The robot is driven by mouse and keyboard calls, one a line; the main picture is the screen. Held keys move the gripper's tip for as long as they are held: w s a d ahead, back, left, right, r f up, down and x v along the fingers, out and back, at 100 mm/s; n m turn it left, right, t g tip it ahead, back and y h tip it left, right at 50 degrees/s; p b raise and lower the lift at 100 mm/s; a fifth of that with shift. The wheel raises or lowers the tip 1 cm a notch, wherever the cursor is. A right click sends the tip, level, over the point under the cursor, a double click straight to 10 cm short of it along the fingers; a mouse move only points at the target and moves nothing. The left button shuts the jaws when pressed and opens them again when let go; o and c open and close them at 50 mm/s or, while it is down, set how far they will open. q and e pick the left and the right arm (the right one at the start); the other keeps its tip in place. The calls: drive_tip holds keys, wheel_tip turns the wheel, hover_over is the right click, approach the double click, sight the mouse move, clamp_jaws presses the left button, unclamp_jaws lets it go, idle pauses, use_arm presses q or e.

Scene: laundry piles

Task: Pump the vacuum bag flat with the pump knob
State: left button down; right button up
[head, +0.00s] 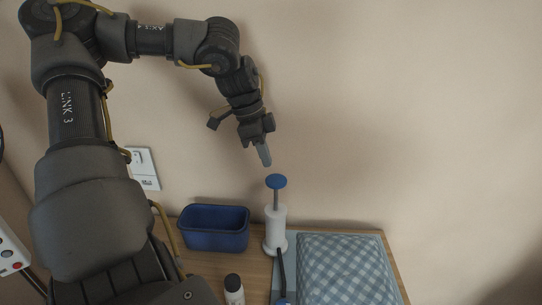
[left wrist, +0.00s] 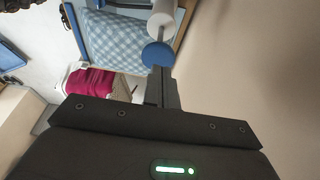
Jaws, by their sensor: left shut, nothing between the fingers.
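The pump's blue knob (head: 276,181) stands raised on a grey rod above the white pump body (head: 275,228) on the table. The vacuum bag (head: 345,268) is blue and white checked and looks puffed up, lying right of the pump. A dark hose (head: 283,268) runs down from the pump to the bag's near side. My left gripper (head: 264,156) is shut and empty, just above and slightly left of the knob, apart from it. In the left wrist view the knob (left wrist: 158,55) shows just beyond the shut fingertips. My right gripper is not in view.
A blue bin (head: 214,230) stands left of the pump. A small dark bottle with a white label (head: 234,290) stands at the near edge. The wall (head: 400,110) rises close behind the table. A crimson cloth (left wrist: 92,82) lies in a white container in the left wrist view.

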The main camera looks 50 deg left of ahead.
use_arm(q)
drive_tip(key=shift+v, duration=1.2)
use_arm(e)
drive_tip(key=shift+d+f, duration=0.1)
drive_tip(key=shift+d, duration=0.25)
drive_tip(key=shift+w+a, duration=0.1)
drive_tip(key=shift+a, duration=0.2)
use_arm(q)
drive_tip(key=shift+f, duration=0.1)
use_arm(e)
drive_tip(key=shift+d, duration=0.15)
